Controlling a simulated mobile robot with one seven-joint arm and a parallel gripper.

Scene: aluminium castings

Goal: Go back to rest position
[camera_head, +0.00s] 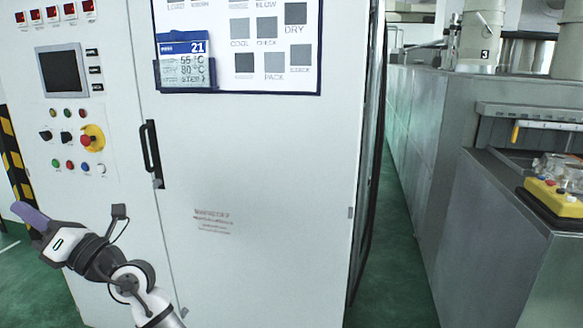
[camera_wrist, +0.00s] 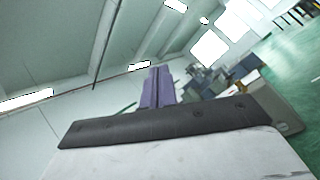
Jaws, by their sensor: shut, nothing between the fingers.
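My gripper (camera_head: 30,216) is at the lower left of the head view, at the end of my bent white and black arm. Its purple fingers point up and to the left, in front of the white control cabinet's lower left part. In the wrist view the purple fingers (camera_wrist: 157,87) stand close together past a dark band, shut with nothing between them. My arm's lower part runs off the bottom edge of the head view.
A white cabinet (camera_head: 270,150) with a black door handle (camera_head: 152,154), buttons and a screen (camera_head: 62,70) stands close ahead. A grey metal machine (camera_head: 480,225) with a yellow button box (camera_head: 555,197) stands at right. Green floor (camera_head: 395,260) shows between them.

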